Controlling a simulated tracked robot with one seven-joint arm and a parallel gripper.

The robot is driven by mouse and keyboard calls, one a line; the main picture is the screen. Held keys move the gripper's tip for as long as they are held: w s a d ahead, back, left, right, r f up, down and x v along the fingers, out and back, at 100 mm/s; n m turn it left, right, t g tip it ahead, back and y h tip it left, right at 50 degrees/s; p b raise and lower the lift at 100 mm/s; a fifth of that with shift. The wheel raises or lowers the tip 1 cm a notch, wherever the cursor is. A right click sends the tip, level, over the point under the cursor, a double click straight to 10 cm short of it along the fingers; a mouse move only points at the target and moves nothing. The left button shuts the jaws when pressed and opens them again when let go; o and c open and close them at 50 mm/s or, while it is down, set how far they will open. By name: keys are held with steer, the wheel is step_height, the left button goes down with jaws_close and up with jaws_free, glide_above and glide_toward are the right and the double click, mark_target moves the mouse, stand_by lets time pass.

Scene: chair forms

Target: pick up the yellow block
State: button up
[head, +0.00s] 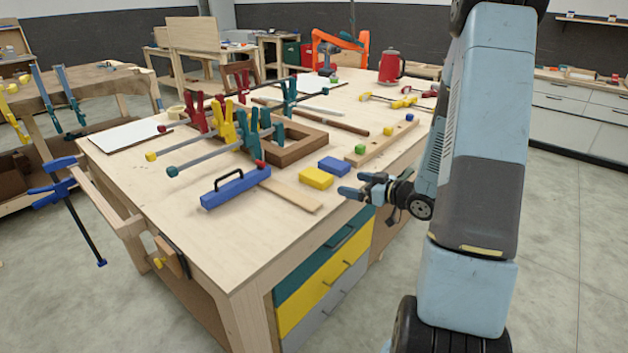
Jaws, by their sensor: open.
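The yellow block (316,178) lies flat on the wooden workbench (240,262), near its right front part. A blue block (333,166) lies just behind it and to its right. My gripper (349,192) is at the right edge of the bench, to the right of the yellow block and apart from it. Its blue-grey fingers point left toward the block. It is open, with nothing between the fingers.
A blue plane-like tool (236,188) and a flat wood strip (292,195) lie left of the yellow block. A wooden frame (300,150) with several clamps (222,125) stands behind. The front bench top is clear.

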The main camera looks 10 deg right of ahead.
mark_target(328, 180)
steer(key=x, duration=0.8)
steer(key=shift+f+x, duration=0.2)
steer(key=shift+x, duration=1.1)
steer(key=shift+f+x, duration=0.2)
steer(key=shift+x, duration=1.15)
steer(key=shift+s, duration=0.1)
steer(key=shift+c, duration=0.4)
steer(key=c, duration=1.1)
